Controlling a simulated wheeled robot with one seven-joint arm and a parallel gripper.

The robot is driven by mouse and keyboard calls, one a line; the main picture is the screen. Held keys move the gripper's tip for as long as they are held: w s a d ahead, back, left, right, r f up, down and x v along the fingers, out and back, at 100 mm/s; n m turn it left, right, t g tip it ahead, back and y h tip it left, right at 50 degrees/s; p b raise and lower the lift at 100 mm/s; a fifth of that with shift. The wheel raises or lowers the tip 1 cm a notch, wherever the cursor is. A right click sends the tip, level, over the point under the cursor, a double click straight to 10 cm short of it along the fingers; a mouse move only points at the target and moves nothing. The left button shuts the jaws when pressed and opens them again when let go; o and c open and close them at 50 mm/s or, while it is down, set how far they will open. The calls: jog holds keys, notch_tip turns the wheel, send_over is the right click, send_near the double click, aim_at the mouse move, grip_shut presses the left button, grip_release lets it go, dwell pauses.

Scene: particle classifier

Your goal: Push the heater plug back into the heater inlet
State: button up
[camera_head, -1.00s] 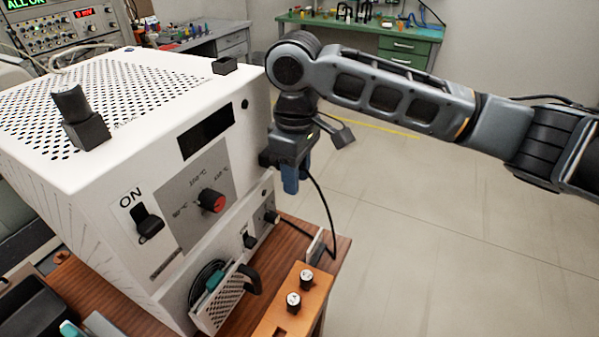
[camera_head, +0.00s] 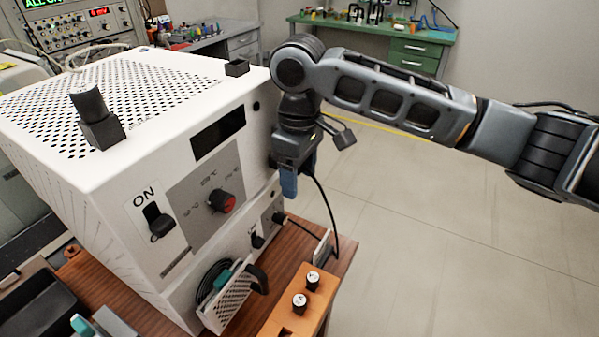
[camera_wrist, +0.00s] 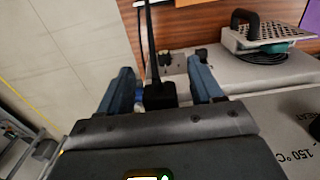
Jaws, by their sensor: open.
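The white heater box (camera_head: 130,130) stands at the left of the head view. My gripper (camera_head: 289,185) points down beside its right edge, near the front panel. In the wrist view its two blue fingers (camera_wrist: 160,78) are apart, with the black heater plug (camera_wrist: 158,96) between them. A gap shows on the right of the plug. The plug's black cable (camera_head: 327,205) hangs from beside the gripper and loops to a connector (camera_head: 279,217) low on the front panel. The heater inlet is hidden, so I cannot tell how far the plug sits in it.
Open floor (camera_head: 440,230) lies to the right. A green bench (camera_head: 415,45) is far behind.

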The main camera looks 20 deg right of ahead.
jog(key=shift+r+b, duration=0.3)
jog(key=shift+r, duration=3.65)
